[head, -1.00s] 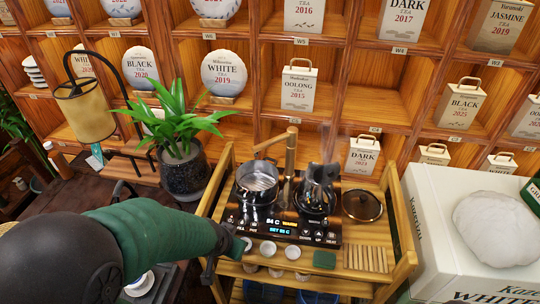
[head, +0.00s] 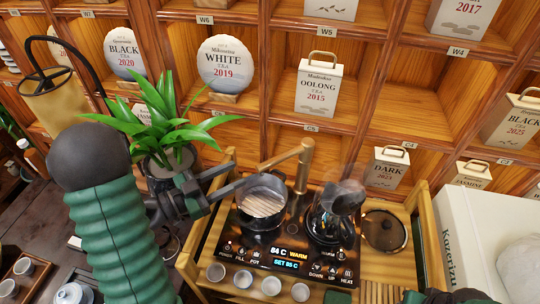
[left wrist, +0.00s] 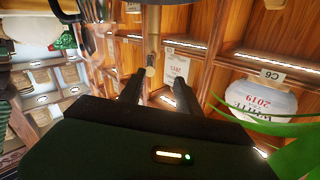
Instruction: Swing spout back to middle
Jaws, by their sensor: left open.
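The brass-coloured spout (head: 290,153) tops an upright post behind the cooktop. It points left and toward me, its end above the steel pot (head: 263,203). My left gripper (head: 238,182) is open and empty, left of the pot near its rim, fingers pointing right toward the spout. In the left wrist view, a gold cylinder that looks like the spout (left wrist: 150,68) shows beyond and between the open fingertips (left wrist: 158,75); I see no contact. The glass kettle (head: 330,215) stands right of the post, lightly steaming.
The cooktop (head: 290,262) sits in a wooden tray with several small cups (head: 243,279) along its front. A potted plant (head: 172,165) stands close behind my left gripper. A dark round lid (head: 384,230) lies at right. Tea shelves (head: 400,110) rise behind.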

